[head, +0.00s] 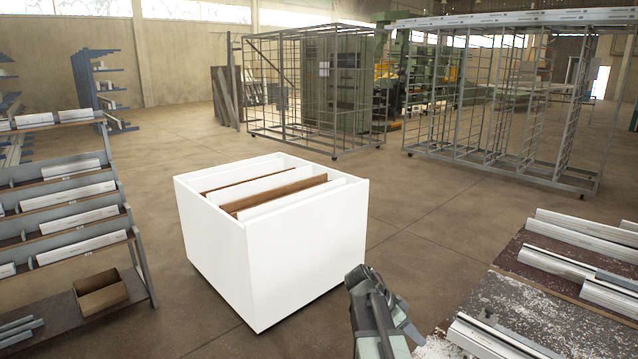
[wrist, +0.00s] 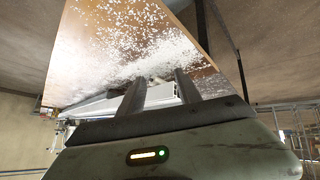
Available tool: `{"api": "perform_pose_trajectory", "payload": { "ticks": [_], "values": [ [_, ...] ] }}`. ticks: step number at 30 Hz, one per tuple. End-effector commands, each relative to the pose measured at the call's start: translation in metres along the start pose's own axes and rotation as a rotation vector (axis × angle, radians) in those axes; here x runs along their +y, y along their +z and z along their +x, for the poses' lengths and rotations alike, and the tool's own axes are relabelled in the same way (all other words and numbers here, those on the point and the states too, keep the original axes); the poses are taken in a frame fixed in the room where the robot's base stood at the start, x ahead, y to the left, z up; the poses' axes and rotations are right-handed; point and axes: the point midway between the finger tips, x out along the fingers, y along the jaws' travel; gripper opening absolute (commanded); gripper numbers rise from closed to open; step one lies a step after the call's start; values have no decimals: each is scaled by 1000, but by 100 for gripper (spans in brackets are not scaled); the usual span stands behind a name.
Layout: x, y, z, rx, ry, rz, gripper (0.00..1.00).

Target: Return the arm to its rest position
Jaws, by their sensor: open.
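My gripper (head: 372,285) shows at the bottom of the head view, right of centre. It is in front of the white box and left of the workbench. In the wrist view, the two dark fingers of my gripper (wrist: 160,86) stand apart with nothing between them. They point towards the white-flecked bench top (wrist: 135,45), and I cannot tell how far off it is. In the head view the fingers are too small and overlapped to make out clearly.
A white box (head: 285,260) with upright dividers stands on the floor. The workbench (head: 513,277) at the right carries several metal profiles (head: 570,262). A shelf rack (head: 65,245) stands at the left. Wire cages (head: 320,90) stand behind. The floor between is clear.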

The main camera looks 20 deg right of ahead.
Motion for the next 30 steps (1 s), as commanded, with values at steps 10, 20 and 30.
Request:
{"api": "perform_pose_trajectory", "payload": {
  "ticks": [10, 20, 30],
  "values": [
    [31, 252, -129, -348, -491, -1073, 41],
    [35, 282, -149, -343, -745, -1556, 41],
    [35, 282, -148, -341, -745, -1559, 41]
  ]
}}
